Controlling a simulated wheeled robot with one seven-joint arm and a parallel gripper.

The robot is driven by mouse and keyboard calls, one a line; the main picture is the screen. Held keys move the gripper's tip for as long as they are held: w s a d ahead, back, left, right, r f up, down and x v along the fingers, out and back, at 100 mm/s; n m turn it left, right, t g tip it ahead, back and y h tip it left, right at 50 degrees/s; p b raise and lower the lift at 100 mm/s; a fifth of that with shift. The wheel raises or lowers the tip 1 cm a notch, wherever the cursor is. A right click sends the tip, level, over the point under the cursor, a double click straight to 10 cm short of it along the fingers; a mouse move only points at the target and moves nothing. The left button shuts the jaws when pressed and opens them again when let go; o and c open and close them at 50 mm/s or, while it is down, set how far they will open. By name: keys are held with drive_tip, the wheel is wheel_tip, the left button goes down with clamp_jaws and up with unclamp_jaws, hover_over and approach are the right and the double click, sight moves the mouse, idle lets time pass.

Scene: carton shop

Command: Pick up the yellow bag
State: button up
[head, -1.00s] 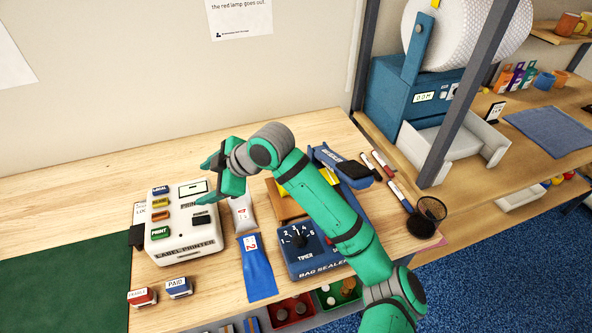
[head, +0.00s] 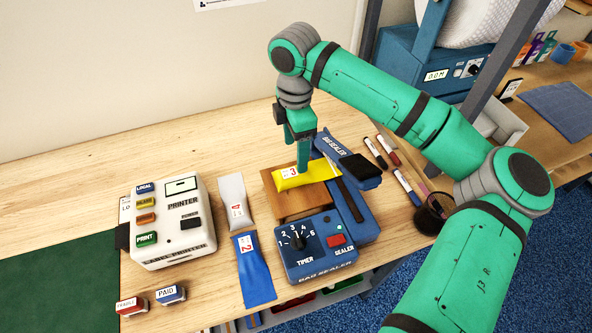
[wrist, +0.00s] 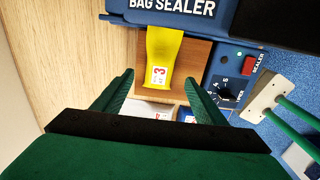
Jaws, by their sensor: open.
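The yellow bag (head: 306,175), with a white label marked 3, lies on a small wooden block beside the blue bag sealer (head: 318,247). Its right end reaches the sealer's bar. My gripper (head: 303,165) points down over the bag in the head view, and its fingers cover part of it. In the wrist view my gripper (wrist: 158,95) is open, with its two fingers apart. There the yellow bag (wrist: 162,58) shows ahead of the fingertips, its labelled end towards the gap. Nothing is between the fingers.
A grey bag (head: 234,199) and a blue bag (head: 253,268) lie left of the sealer. The label printer (head: 172,222) stands further left. Several markers (head: 375,152) lie to the right. The table behind the printer is clear.

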sight(295, 172)
drive_tip(key=f, duration=0.3)
drive_tip(key=shift+s+a+f, duration=0.1)
drive_tip(key=shift+s+a, duration=0.05)
drive_tip(key=shift+s, duration=0.2)
drive_tip(key=shift+w+f, duration=0.15)
drive_tip(key=shift+f, duration=1.1)
drive_tip(key=shift+w+f, duration=0.1)
drive_tip(key=shift+f, duration=1.1)
drive_tip(key=c, duration=1.3)
drive_tip(key=shift+r, duration=0.15)
